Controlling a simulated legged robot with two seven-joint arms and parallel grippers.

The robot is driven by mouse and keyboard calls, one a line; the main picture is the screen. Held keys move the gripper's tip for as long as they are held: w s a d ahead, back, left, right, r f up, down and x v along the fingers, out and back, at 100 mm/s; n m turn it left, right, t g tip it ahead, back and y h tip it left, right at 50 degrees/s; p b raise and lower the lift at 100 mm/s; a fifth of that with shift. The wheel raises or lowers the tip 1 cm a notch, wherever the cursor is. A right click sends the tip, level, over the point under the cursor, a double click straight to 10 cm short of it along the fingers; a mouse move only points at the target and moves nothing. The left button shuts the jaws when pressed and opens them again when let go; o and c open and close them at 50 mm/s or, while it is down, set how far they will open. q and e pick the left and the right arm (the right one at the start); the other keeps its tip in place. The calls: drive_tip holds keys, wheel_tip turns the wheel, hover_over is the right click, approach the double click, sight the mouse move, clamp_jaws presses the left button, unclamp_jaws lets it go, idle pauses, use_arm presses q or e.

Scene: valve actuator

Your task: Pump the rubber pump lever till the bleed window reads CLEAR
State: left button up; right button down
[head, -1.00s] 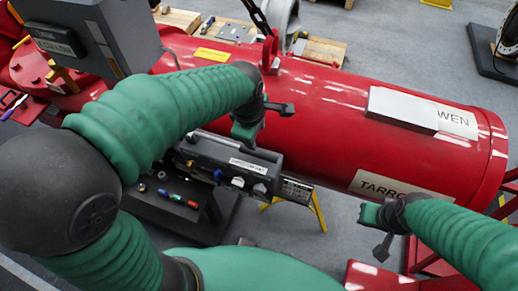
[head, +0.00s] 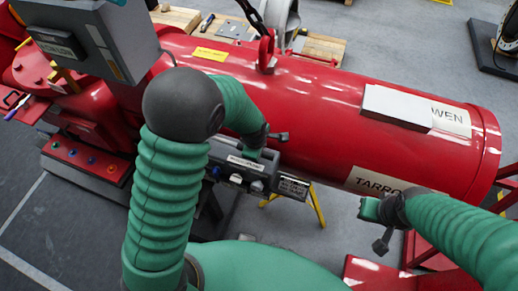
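The dark pump box (head: 237,178) sits against the near side of the red cylinder, with a white label, small knobs and a blue fitting on its face. My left gripper (head: 249,154) is low at the top of this box, close to the label. Its fingers are mostly hidden by my wrist, so I cannot see whether it holds anything. I cannot pick out the rubber pump lever. A small plate with text (head: 293,186) is at the box's right end, too small to read; I cannot make out a bleed window reading. My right gripper (head: 370,210) hangs apart from everything, in front of the cylinder.
The large red cylinder (head: 340,110) runs across the view. A grey cabinet (head: 92,38) stands at upper left, above a red panel with coloured buttons (head: 88,160). Yellow stand legs (head: 316,205) show below the box. Grey floor is open at lower left.

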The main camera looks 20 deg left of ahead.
use_arm(q)
drive_tip(key=shift+d, duration=0.1)
drive_tip(key=shift+c, duration=0.6)
drive_tip(key=shift+a, duration=0.65)
drive_tip(key=c, duration=0.7)
clamp_jaws()
drive_tip(key=shift+d, duration=0.1)
